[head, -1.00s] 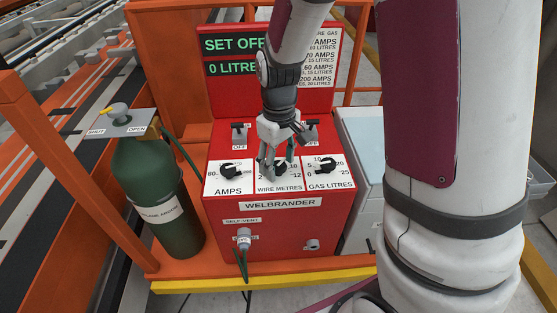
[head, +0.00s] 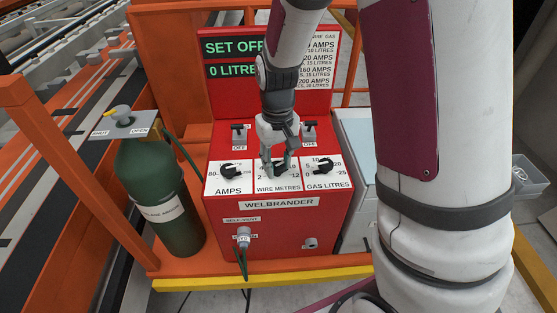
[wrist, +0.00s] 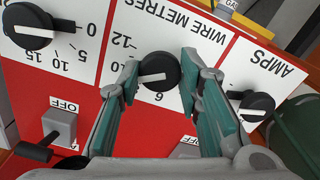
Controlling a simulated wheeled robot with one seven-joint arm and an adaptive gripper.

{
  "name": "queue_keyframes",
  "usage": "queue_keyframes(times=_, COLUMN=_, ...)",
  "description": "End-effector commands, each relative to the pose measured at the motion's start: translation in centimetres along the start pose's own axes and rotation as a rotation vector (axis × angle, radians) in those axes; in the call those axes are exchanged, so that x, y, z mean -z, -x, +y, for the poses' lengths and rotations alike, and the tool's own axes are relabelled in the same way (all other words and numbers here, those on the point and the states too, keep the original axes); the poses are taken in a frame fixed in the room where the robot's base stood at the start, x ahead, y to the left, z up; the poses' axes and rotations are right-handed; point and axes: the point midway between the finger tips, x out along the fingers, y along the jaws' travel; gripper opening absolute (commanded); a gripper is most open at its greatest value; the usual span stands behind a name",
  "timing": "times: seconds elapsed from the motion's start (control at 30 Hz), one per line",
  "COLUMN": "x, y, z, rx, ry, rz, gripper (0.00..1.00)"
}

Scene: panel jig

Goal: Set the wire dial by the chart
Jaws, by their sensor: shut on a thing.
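The wire dial (wrist: 160,72) is a round black knob with a white mark, on the white plate (wrist: 180,38) marked WIRE METRES. My gripper (head: 278,170) is shut on this dial; in the wrist view the teal finger pads stand on either side of it. The mark points to the left in the wrist view, between the 12 and the 6; the exact reading is hard to tell. The chart (head: 322,62) of amps, wire and gas is on the red back panel at the upper right, partly hidden by my arm.
The amps dial (head: 233,171) and gas dial (head: 322,166) flank the wire dial closely. Switches (head: 239,133) marked OFF stand behind. A green gas bottle (head: 160,200) stands at left.

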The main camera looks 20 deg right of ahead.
Motion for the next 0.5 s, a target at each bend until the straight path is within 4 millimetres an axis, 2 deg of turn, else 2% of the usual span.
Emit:
queue_keyframes(times=0.33, x=0.08, y=0.03, z=-0.05, rx=0.0, ry=-0.026, rz=0.002, gripper=0.04)
queue_keyframes(times=0.37, x=0.08, y=0.03, z=-0.05, rx=0.0, ry=-0.026, rz=0.002, gripper=0.37)
queue_keyframes(times=0.43, x=0.08, y=0.02, z=-0.04, rx=0.0, ry=-0.025, rz=0.002, gripper=0.53)
queue_keyframes(times=0.5, x=0.07, y=0.02, z=-0.04, rx=0.0, ry=-0.025, rz=0.002, gripper=0.53)
